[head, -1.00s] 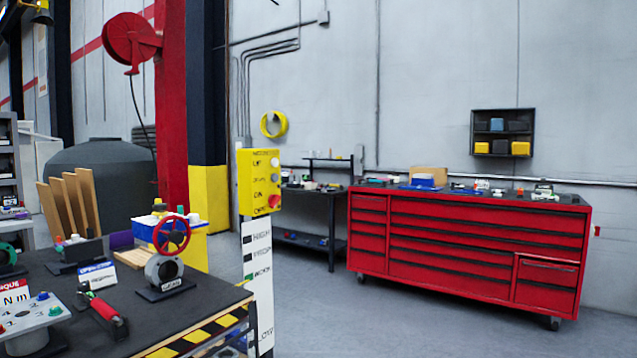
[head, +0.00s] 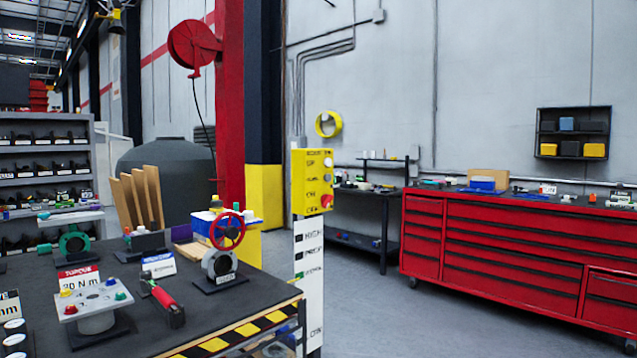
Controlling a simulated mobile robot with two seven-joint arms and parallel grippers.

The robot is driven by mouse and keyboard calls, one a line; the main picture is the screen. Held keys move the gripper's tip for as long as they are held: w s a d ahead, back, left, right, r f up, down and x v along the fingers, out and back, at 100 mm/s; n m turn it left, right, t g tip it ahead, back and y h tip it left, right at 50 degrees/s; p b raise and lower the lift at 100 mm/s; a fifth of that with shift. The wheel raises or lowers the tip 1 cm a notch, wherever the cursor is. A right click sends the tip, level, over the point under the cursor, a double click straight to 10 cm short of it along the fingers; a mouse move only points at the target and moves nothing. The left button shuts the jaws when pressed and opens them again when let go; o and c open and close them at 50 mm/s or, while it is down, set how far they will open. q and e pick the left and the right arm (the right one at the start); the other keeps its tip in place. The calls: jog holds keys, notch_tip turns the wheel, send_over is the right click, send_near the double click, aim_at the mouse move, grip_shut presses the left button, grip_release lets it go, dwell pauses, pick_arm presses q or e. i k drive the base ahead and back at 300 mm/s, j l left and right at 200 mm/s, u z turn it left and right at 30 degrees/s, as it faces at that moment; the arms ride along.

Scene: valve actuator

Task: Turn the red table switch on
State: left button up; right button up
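A dark work table (head: 245,300) with a yellow-black striped front edge stands at the lower left. On it lies a red-and-black handled item (head: 163,298), possibly the red switch; its on or off state cannot be told. To its left, a grey plate on a stand (head: 97,300) carries several small coloured knobs, one of them red, by a "TORQUE" sign (head: 78,278). A grey valve with a red handwheel (head: 228,231) stands upright at the table's right. Neither of my grippers is in view.
A yellow control box (head: 313,180) with a red button stands on a post behind the table's right corner. A red tool cabinet (head: 510,260) is at the right. A green valve (head: 74,240) stands at the table's left. Grey floor (head: 365,310) is clear between table and cabinet.

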aim_at(325, 199)
jog(key=i+l, duration=0.65)
jog(key=i+l+z, duration=0.1)
jog(key=i+l, duration=0.6)
jog(key=i, duration=0.2)
